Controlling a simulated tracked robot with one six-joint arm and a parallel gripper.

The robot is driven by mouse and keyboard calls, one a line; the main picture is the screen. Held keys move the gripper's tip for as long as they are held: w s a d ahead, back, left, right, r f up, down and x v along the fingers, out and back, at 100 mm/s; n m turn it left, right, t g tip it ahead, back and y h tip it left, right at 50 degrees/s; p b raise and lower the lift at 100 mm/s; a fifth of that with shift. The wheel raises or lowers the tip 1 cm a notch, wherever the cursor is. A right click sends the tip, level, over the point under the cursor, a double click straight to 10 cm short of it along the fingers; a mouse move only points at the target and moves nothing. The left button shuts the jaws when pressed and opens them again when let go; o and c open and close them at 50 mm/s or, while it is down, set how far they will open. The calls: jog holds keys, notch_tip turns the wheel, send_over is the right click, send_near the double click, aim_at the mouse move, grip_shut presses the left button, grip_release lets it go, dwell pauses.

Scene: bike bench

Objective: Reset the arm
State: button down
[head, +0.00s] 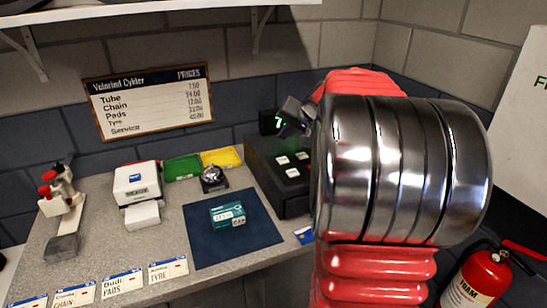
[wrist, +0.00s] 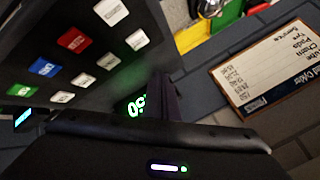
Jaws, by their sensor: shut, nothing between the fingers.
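My gripper (head: 293,118) shows in the head view as a small dark shape beside the green-lit display of the black till (head: 262,165). My large metal and red arm links fill the right of that view and hide part of the till. In the wrist view my gripper (wrist: 170,103) is shut and empty, with its dark body along the bottom edge. The till's keypad (wrist: 75,45), with white, red and blue keys, lies close at the upper left of that view. Whether the gripper touches the till cannot be told.
A teal box (head: 228,216) lies on a dark blue mat (head: 262,238). A bell (head: 213,176), green tray (head: 182,168), yellow tray (head: 222,157), white boxes (head: 138,182) and a repair-stand clamp (head: 62,205) stand left. A price board (head: 150,100) hangs behind. A fire extinguisher (head: 478,280) stands lower right.

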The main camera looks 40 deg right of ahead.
jog(key=s+a+n+g+y, duration=0.1)
jog(key=s+a+n, duration=0.2)
jog(key=a, duration=0.9)
jog(key=s+a+n+g+y, duration=0.1)
jog(key=s+a+n, duration=0.15)
jog(key=a, duration=0.85)
jog(key=s+a+f+n, duration=0.2)
jog(key=s+a+f, duration=0.1)
jog(key=s+a, duration=0.4)
jog(key=s+a+f+n+g, duration=0.1)
jog(key=s+a+f+n, duration=0.1)
jog(key=s+a, duration=0.5)
jog(key=s+n, duration=0.1)
jog(key=s, duration=0.3)
jog(key=shift+a+f+n, duration=0.15)
jog(key=shift+f+n, duration=0.2)
jog(key=shift+f, duration=0.05)
jog(key=shift+w, duration=0.1)
